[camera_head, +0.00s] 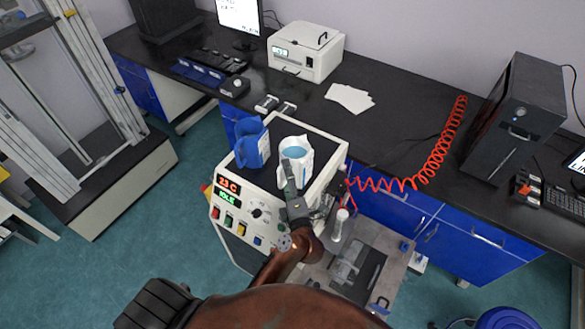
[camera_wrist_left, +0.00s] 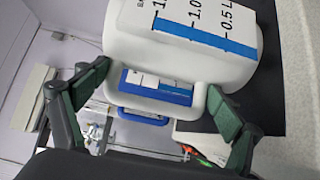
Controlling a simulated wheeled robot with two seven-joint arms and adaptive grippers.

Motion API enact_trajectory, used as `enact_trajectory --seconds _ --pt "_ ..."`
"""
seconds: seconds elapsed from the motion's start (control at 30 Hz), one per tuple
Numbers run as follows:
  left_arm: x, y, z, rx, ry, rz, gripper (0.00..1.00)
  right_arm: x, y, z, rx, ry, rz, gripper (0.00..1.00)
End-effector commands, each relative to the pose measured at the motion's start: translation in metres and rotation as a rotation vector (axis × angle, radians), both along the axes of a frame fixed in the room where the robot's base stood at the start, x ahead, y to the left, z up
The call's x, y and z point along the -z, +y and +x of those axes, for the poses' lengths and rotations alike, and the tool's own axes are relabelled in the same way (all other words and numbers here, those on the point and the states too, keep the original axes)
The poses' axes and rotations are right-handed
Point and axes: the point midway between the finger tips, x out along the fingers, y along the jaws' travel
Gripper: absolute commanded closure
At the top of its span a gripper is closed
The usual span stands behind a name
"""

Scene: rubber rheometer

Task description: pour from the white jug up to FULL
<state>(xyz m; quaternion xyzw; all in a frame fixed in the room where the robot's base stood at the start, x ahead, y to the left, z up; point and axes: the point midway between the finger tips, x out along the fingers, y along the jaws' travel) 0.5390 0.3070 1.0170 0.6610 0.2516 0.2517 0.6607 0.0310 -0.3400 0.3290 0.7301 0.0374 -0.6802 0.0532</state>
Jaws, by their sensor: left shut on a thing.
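The white jug (camera_head: 304,158) is upright, with pale blue liquid (camera_head: 295,151) in it, over the black top of the machine. In the left wrist view the jug (camera_wrist_left: 190,45) fills the upper part, with a litre scale and a blue band. My left gripper (camera_head: 291,172) is shut on its handle (camera_wrist_left: 198,100); the fingers lie on either side of the handle. I cannot tell whether the jug rests or is slightly raised. A blue jug (camera_head: 248,143) with a white mark stands just left of it, apart from my gripper. No FULL mark is readable. My right gripper is not in view.
The machine (camera_head: 262,214) has a lit display and buttons on its front. A red coiled hose (camera_head: 424,176) runs to its right. A white box device (camera_head: 305,52), papers (camera_head: 349,97) and a black computer tower (camera_head: 514,117) stand on the bench (camera_head: 395,125).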

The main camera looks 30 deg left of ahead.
Motion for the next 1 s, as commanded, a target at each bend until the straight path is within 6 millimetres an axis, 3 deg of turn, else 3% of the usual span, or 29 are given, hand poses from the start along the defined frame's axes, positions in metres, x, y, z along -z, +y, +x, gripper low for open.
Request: enact_trajectory --seconds 0.57,1.0 --pt "0.001 0.000 0.000 -0.001 0.001 -0.001 0.72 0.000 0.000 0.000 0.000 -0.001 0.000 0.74" --pt "-0.012 0.000 0.000 0.001 -0.009 0.002 0.72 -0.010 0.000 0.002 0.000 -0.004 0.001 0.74"
